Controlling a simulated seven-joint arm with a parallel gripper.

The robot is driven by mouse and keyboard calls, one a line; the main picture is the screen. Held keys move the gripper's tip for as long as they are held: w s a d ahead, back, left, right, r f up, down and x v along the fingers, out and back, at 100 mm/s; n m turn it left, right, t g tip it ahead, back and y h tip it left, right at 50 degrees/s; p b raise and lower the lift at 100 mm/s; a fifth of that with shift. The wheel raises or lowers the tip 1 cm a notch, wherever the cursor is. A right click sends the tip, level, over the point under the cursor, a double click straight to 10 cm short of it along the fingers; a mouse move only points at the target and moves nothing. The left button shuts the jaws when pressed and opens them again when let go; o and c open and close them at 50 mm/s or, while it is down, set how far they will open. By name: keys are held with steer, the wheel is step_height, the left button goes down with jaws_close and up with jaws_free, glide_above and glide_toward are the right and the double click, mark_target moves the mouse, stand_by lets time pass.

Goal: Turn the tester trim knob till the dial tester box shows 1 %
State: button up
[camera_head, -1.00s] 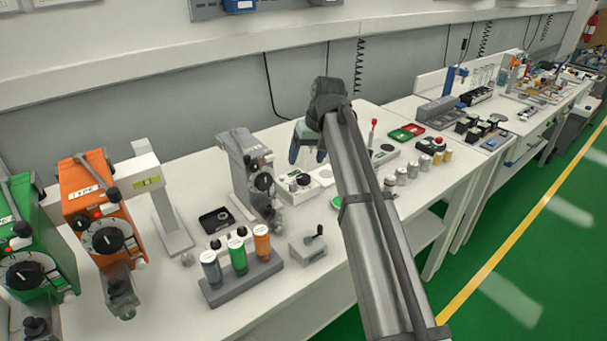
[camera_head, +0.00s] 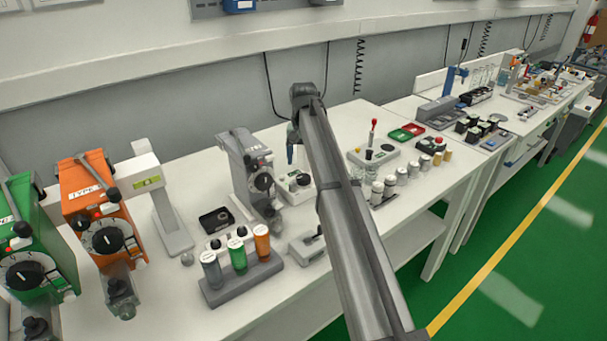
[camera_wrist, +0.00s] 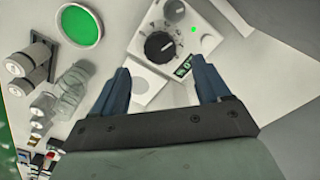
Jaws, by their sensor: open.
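The white tester box (camera_wrist: 205,44) lies ahead of my gripper in the wrist view. Its face carries a black knob (camera_wrist: 160,45) with a white pointer and scale marks, a smaller grey knob (camera_wrist: 175,12), a lit green lamp (camera_wrist: 193,30) and a small dark display (camera_wrist: 183,67) with green characters too small to read. I cannot tell which knob is the trim knob. My gripper (camera_wrist: 163,82) is open and empty, its blue fingers apart and short of the black knob. In the head view my gripper (camera_head: 291,145) is above the tester box (camera_head: 308,190), partly hidden by my arm.
A grey dispenser (camera_head: 240,170) stands just left of the tester box. A bottle rack (camera_head: 245,283) is in front. A green disc (camera_wrist: 80,27) and a clear bottle (camera_wrist: 76,88) lie near the gripper. A joystick box (camera_head: 375,160) stands to the right.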

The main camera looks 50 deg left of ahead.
mark_target(303, 177)
steer(key=shift+f, duration=3.15)
steer(key=shift+c, duration=0.4)
steer(key=c, duration=1)
steer(key=shift+o, duration=0.2)
steer(key=shift+m, duration=0.3)
steer(key=m, duration=0.3)
steer(key=shift+m, duration=1.7)
